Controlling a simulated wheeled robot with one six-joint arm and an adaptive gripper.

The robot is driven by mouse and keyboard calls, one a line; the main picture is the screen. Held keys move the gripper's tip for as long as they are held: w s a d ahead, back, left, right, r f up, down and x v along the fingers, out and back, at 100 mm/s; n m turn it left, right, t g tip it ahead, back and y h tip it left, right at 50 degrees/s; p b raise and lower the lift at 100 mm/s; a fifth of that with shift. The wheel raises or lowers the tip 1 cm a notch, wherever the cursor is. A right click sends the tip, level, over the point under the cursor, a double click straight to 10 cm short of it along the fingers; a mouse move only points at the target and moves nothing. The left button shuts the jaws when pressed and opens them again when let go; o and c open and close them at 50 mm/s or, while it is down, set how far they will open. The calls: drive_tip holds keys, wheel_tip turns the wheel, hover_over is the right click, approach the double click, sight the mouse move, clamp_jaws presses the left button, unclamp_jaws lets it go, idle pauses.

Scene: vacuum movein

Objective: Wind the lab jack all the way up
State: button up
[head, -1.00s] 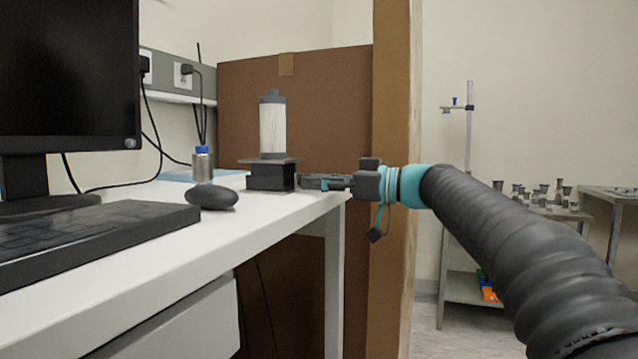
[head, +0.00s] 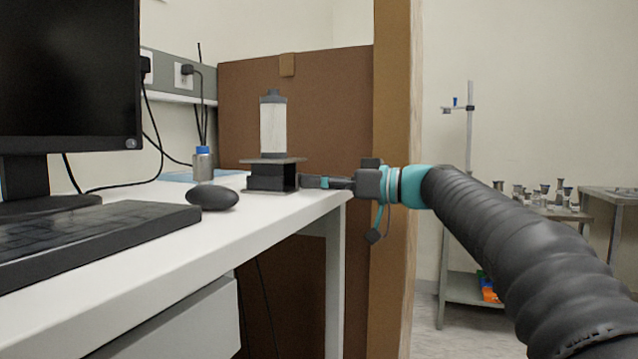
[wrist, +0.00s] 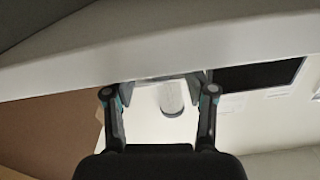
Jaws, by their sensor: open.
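The lab jack (head: 270,178) stands near the right end of the white desk, a dark block with a thin wider plate (head: 256,161) on top and a gap between them. A white cylinder with grey ends (head: 272,130) stands upright on the plate; it also shows between my fingers in the wrist view (wrist: 172,97). My gripper (head: 308,181) reaches in level from the right, its fingertips close to the jack's right side. In the wrist view my gripper (wrist: 158,90) has its fingers spread apart. I cannot make out the jack's knob or whether the fingertips touch it.
A bottle with a blue cap (head: 203,163), a dark mouse (head: 212,197), a keyboard (head: 90,240) and a monitor (head: 68,80) are left of the jack. A brown panel (head: 330,110) rises behind. The desk's right edge lies just below my gripper.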

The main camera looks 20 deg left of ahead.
drive_tip(key=s+d, duration=0.1)
drive_tip(key=d, duration=1.1)
